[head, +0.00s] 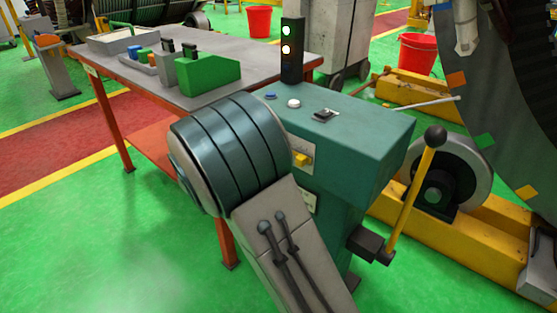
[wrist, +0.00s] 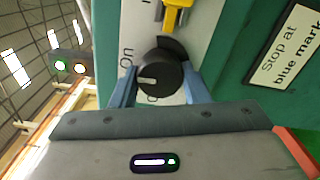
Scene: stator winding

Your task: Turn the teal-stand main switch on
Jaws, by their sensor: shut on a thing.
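The teal stand (head: 375,135) stands right of my arm in the head view, and its green-teal face also shows in the wrist view (wrist: 225,75). In the wrist view, the black round main switch knob (wrist: 162,82) sits on a pale plate with a white pointer mark facing left. The word "On" (wrist: 127,57) is printed at its upper left; another label below is partly hidden. My gripper (wrist: 160,78) has its two blue fingers shut on either side of the knob. In the head view my arm hides the knob and fingers.
A yellow part (wrist: 176,15) sits beside the knob, close to the fingers. A signal tower (head: 291,50) with two lit lamps rises behind the stand. A yellow lever with black ball (head: 415,185) stands at the stand's right. A workbench (head: 190,55) is behind left.

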